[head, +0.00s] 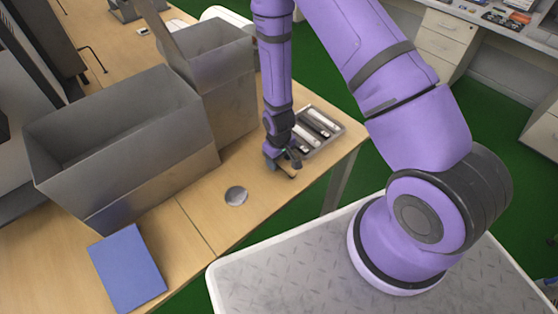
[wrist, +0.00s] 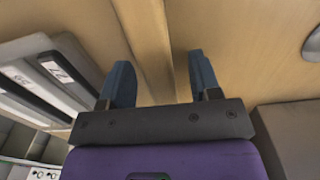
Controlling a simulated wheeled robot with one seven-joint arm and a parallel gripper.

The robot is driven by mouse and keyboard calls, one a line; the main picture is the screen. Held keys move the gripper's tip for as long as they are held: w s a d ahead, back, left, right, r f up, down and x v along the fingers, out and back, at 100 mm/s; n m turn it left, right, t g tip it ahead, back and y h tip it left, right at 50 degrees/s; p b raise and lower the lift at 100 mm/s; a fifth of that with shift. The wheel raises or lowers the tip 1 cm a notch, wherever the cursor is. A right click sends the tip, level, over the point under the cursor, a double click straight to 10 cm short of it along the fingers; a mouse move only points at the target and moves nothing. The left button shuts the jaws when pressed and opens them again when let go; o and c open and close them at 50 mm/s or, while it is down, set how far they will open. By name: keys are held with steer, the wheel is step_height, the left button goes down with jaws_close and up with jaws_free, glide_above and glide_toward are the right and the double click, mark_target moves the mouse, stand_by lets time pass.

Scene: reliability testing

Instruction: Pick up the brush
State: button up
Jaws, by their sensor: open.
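A small wooden piece, which looks like the brush (head: 288,173), lies on the wooden table at the fingertips of my gripper (head: 283,158). My gripper mostly covers it in the head view. In the wrist view, a long wood-coloured strip that seems to be the brush (wrist: 150,40) runs between the two blue fingers of my gripper (wrist: 162,78). The fingers are apart, one on each side of the strip, with a gap to it on both sides. Its colour is close to the table's, and its near end is hidden behind the gripper body.
A grey tray (head: 338,127) with several white-labelled items stands just behind and right of my gripper. Large grey boxes (head: 120,135) stand to the left. A round metal disc (head: 236,196) and a blue book (head: 127,268) lie nearer on the table (head: 185,265).

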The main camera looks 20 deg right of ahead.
steer(key=c, duration=1)
steer(key=shift+r, duration=0.15)
step_height(320, 180, up, 9)
steer(key=shift+r, duration=0.1)
steer(key=w+d+r+m, duration=0.1)
steer(key=w+d, duration=0.1)
steer(key=w, duration=0.1)
steer(key=w+d+r+m, duration=0.1)
steer(key=w+d, duration=0.1)
steer(key=w, duration=0.2)
steer(key=w+d+r+m, duration=0.1)
steer(key=w+d+r, duration=0.1)
steer(key=w+d, duration=0.1)
steer(key=shift+w+m, duration=0.3)
steer(key=shift+w, duration=0.3)
